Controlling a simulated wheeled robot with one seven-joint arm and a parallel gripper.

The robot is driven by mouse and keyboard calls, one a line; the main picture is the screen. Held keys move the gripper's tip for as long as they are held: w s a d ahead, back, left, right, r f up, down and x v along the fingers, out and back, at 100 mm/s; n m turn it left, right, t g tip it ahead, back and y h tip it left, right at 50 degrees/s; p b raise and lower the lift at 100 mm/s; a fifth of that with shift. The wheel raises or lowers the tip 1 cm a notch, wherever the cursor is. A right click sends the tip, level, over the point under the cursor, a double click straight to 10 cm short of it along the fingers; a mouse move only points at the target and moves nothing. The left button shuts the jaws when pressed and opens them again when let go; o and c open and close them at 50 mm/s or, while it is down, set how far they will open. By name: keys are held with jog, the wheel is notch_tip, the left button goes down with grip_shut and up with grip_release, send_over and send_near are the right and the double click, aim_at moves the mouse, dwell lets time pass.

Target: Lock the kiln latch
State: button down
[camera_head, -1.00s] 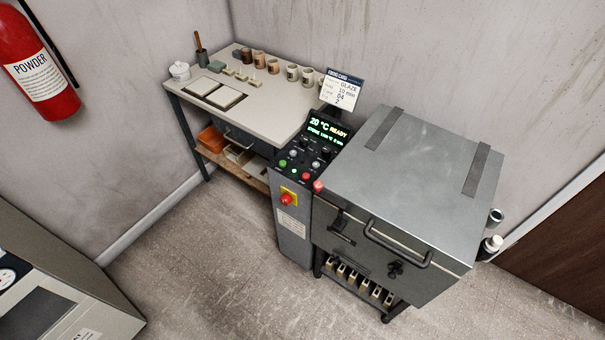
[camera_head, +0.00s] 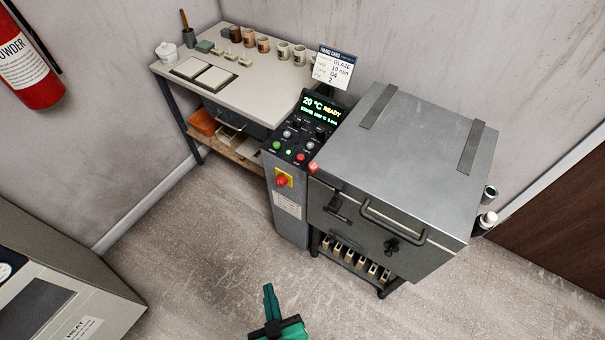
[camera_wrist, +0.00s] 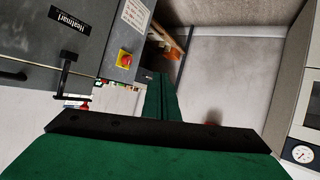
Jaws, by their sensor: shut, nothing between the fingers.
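The grey kiln (camera_head: 405,150) stands at the right in the head view with its lid down. The dark latch (camera_head: 337,206) is on the upper left of its front face. A bar handle (camera_head: 393,222) is to the right of the latch and a dark knob (camera_head: 391,245) is below it. The latch also shows at the left of the wrist view (camera_wrist: 66,72). I cannot tell its exact setting. My green gripper (camera_head: 269,288) is low in the head view, in front of the kiln and apart from it. Its fingers (camera_wrist: 160,95) are together and empty.
A control panel (camera_head: 306,125) with a red stop button (camera_head: 281,181) stands left of the kiln. A worktable (camera_head: 262,90) with mugs is behind it. A grey cabinet (camera_head: 75,290) is at the lower left. Open floor (camera_head: 190,245) lies between.

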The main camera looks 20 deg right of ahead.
aim_at(310, 168)
jog(key=w+d+r+m+h, duration=0.1)
jog(key=w+d+m+h, duration=0.15)
jog(key=w, duration=0.35)
jog(key=w+d+r+m+h, duration=0.1)
jog(key=w+h, duration=0.2)
jog(key=w, duration=0.4)
jog(key=w+r+m+g+h, duration=0.2)
jog(key=r+m+h, duration=0.2)
jog(key=r, duration=0.3)
jog(key=w+d+r+m+g+h, duration=0.1)
jog(key=w+r+m+g+h, duration=0.1)
jog(key=r+m, duration=0.4)
notch_tip(310, 168, up, 2)
jog(key=shift+w+d+r+g+h, duration=0.25)
jog(key=shift+g+h, duration=0.35)
jog(key=shift+h, duration=0.35)
jog(key=shift+w+d+f, duration=0.1)
jog(key=shift+d, duration=0.05)
jog(key=x, duration=1.3)
jog(key=shift+w+d, duration=0.2)
jog(key=shift+d, duration=0.15)
jog(key=shift+d, duration=0.1)
